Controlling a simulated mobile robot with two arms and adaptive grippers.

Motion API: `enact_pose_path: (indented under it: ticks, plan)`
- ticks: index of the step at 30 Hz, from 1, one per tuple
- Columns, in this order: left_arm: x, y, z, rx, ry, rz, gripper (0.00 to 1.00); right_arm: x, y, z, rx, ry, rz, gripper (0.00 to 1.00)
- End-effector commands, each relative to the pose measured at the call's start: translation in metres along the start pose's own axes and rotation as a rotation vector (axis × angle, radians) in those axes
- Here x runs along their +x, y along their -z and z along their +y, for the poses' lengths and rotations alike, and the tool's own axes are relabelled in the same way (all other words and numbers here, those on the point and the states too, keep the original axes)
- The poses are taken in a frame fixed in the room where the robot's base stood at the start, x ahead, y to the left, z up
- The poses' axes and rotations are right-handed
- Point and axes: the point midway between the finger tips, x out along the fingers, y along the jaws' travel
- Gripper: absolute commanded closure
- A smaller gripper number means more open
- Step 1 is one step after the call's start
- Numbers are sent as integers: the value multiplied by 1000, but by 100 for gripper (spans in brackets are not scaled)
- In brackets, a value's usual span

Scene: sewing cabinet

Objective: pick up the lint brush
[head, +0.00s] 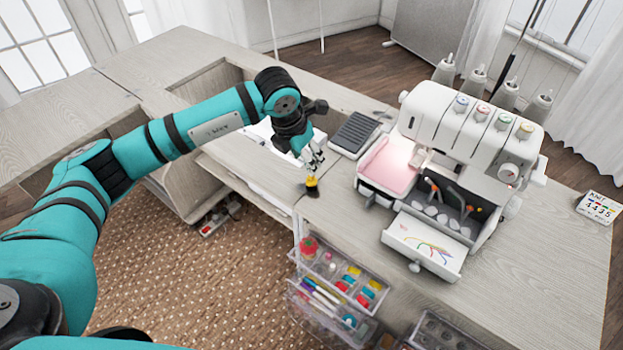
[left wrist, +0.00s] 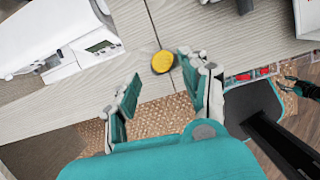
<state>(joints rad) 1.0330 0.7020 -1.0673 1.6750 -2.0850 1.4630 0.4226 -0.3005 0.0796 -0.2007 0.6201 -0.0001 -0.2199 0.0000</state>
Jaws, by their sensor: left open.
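A small item with a yellow top and a black lower part, which I take for the lint brush (head: 312,184), stands at the cabinet top's front edge. In the left wrist view its yellow top (left wrist: 163,62) is a round disc beside a seam in the wood. My left gripper (head: 313,160) is open and empty just above and behind it. In the left wrist view the two fingers of the gripper (left wrist: 160,70) are spread, with the yellow top between and just beyond their tips. A small dark and teal part (left wrist: 303,88) at the right edge may be my right gripper; its jaws are unclear.
A white overlock machine (head: 470,130) with an open drawer (head: 428,243) stands right of the brush. A grey pedal (head: 355,133) lies behind it. A white machine (left wrist: 65,40) is left in the wrist view. Clear trays of sewing supplies (head: 338,280) hang below the front edge.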

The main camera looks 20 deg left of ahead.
Motion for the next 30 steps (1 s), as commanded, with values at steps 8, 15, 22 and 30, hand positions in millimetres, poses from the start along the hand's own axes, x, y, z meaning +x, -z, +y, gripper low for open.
enact_pose_path:
  ticks: [8, 15, 22, 30]
  plan:
    - [30, -3, -5, 1, 1, 4, 54, -12, 1, 0, 1, 0, 0, 60]
    - [54, -3, -5, 1, 0, 0, 54, -13, 2, 0, 1, 0, 0, 60]
    - [54, -3, -4, 1, 0, 0, 58, -12, 2, 1, 1, -1, 0, 60]
    - [53, -3, -4, 1, 0, -1, 94, -12, 2, 1, 1, -1, 1, 60]
